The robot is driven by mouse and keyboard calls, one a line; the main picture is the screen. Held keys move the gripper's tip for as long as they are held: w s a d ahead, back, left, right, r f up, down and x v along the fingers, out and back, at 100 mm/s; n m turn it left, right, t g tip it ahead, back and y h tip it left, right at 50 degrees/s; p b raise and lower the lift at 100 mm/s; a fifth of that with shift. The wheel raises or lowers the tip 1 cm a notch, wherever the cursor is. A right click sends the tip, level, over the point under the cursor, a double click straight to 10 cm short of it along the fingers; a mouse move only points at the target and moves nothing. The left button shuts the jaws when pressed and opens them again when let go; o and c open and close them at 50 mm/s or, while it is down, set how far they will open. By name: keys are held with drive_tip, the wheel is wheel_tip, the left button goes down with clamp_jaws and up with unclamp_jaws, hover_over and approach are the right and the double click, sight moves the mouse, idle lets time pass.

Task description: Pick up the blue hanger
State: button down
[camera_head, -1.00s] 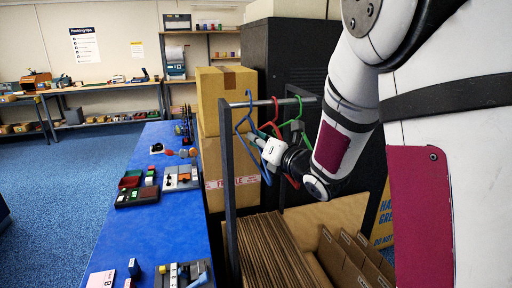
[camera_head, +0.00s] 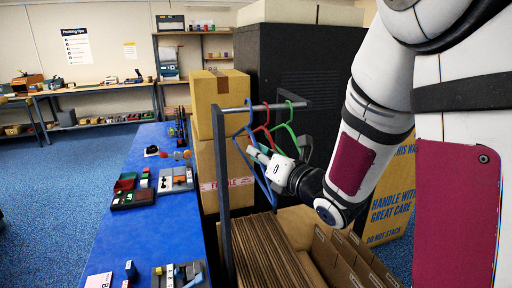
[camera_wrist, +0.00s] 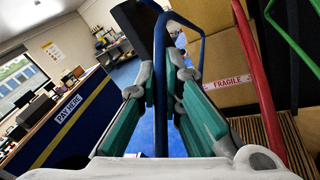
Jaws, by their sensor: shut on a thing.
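My gripper (camera_head: 257,153) is at the hanger's side, below the rail. In the wrist view, the blue hanger (camera_wrist: 160,50) runs between the two green finger pads of my gripper (camera_wrist: 161,85), which is shut on it. The red hanger (camera_head: 267,129) and the green hanger (camera_head: 291,127) hang farther right on the same rail. My gripper and wrist hide their lower parts.
The rail's upright post (camera_head: 222,190) stands just left of the hangers. Flat cardboard sheets (camera_head: 262,250) stand upright below. Stacked cartons (camera_head: 224,89) and a dark cabinet (camera_head: 300,60) are behind. A blue table (camera_head: 125,235) with small trays lies to the left.

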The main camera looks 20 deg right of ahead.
drive_tip(key=shift+s+r+p, duration=0.15)
drive_tip(key=shift+s+p, duration=0.55)
drive_tip(key=shift+p, duration=0.45)
drive_tip(key=s+p, duration=0.7)
drive_tip(key=s, duration=0.1)
drive_tip(key=shift+d, duration=0.1)
drive_tip(key=w+f+m+h+b, duration=0.3)
drive_tip(key=w+f+h, duration=0.2)
drive_tip(key=w+f, duration=0.6)
drive_tip(key=shift+w+f+m+t+h, duration=0.15)
drive_tip(key=shift+f+m+t+h, duration=0.2)
drive_tip(key=shift+f, duration=1.65)
